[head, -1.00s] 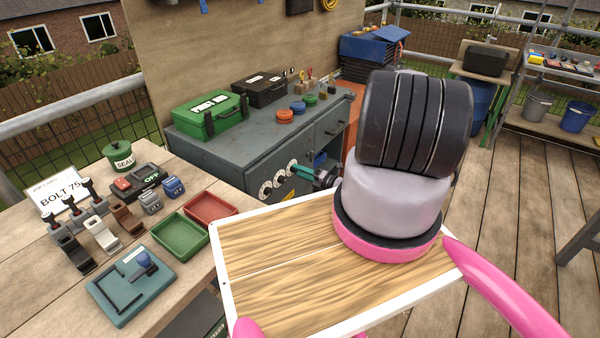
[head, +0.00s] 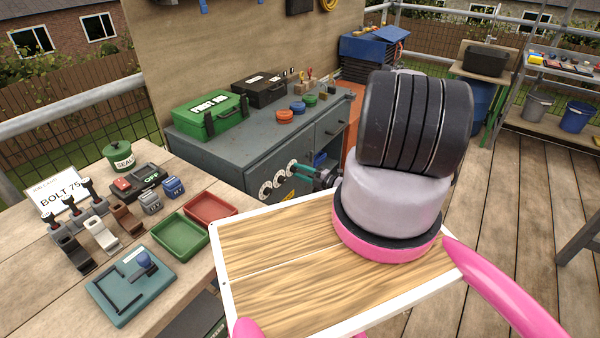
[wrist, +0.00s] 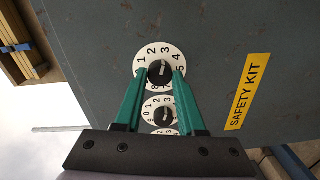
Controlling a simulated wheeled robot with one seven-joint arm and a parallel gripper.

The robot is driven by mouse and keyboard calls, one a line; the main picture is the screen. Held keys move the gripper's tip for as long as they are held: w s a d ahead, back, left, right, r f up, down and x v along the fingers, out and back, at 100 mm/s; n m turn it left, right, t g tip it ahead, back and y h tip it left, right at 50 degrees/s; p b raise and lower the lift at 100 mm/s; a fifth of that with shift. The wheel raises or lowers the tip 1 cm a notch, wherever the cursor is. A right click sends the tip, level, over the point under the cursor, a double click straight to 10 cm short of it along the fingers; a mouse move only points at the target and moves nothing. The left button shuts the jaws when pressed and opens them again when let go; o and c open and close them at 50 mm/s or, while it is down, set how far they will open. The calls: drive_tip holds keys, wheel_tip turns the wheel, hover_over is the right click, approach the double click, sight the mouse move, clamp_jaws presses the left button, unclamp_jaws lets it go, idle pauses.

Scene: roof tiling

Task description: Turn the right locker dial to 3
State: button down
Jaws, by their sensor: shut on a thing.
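The right locker dial (wrist: 143,72) is a white numbered disc with a dark round knob (wrist: 160,72), the uppermost of the dials in the wrist view. My gripper (wrist: 160,76) has its two teal fingers closed on either side of that knob. Digits 1 to 5 show around the disc; the lower digits are partly hidden by the fingers. A small pale mark on the knob seems to lie on the side of 2 and 3, but is too small to read surely. In the head view my gripper (head: 299,170) is at the right dial (head: 291,167) on the grey locker (head: 235,160).
The middle dial (wrist: 149,112) is close beside the right one, and a third dial (head: 265,190) sits left of it. A yellow SAFETY KIT label (wrist: 248,92) is on the locker front. A workbench (head: 60,300) with trays and switches stands at left.

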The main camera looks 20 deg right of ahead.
drive_tip(key=c, duration=0.5)
unclamp_jaws()
drive_tip(key=shift+s+d, duration=0.1)
drive_tip(key=v, duration=1)
drive_tip(key=shift+s+d, duration=0.15)
drive_tip(key=shift+s, duration=0.1)
